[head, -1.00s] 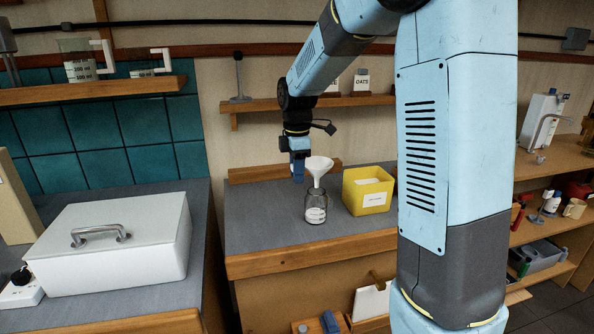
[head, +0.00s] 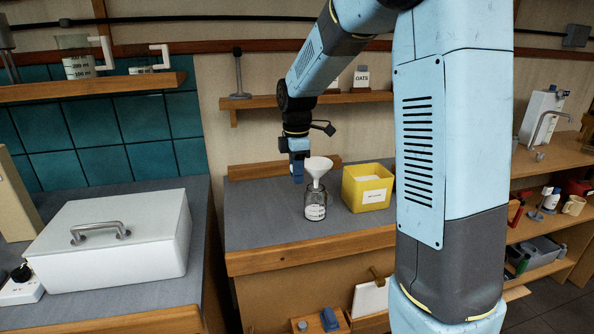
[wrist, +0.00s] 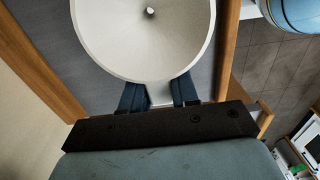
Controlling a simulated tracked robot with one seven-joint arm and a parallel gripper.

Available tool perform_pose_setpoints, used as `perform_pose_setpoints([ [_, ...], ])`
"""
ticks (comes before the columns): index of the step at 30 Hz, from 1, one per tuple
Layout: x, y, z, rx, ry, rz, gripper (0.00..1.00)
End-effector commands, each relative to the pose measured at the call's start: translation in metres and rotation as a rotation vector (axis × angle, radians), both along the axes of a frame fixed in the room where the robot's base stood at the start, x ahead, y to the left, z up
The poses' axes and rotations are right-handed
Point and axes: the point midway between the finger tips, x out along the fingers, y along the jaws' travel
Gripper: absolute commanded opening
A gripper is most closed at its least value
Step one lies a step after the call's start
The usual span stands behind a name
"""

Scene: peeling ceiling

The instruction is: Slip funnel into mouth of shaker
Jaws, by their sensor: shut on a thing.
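A white funnel (head: 317,166) stands upright over a clear glass shaker (head: 315,204) on the grey counter. The funnel's spout points down at the shaker's mouth; its tip seems to be at or just inside the mouth, but I cannot tell how deep. My gripper (head: 298,173) is at the funnel's left side, pointing down, shut on the funnel. In the wrist view the funnel's wide bowl (wrist: 145,45) fills the top, with the fingers (wrist: 158,95) at its near edge. The shaker is hidden behind the funnel there.
A yellow bin (head: 367,190) stands close to the right of the shaker. A wooden shelf (head: 262,102) with small containers is above the counter. A white lidded box (head: 110,238) sits on the left counter. The counter (head: 262,222) left of the shaker is clear.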

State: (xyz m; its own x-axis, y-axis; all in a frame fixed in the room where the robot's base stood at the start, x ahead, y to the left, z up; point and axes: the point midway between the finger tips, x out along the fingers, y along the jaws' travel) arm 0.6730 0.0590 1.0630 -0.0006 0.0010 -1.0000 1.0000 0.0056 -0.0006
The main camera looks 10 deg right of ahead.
Motion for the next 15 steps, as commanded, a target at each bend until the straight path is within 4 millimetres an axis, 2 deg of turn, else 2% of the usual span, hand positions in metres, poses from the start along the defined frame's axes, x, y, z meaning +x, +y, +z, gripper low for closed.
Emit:
perform_pose_setpoints([
  [15, 0.0, 0.0, -0.013, 0.0, 0.0, 0.0, 0.0],
])
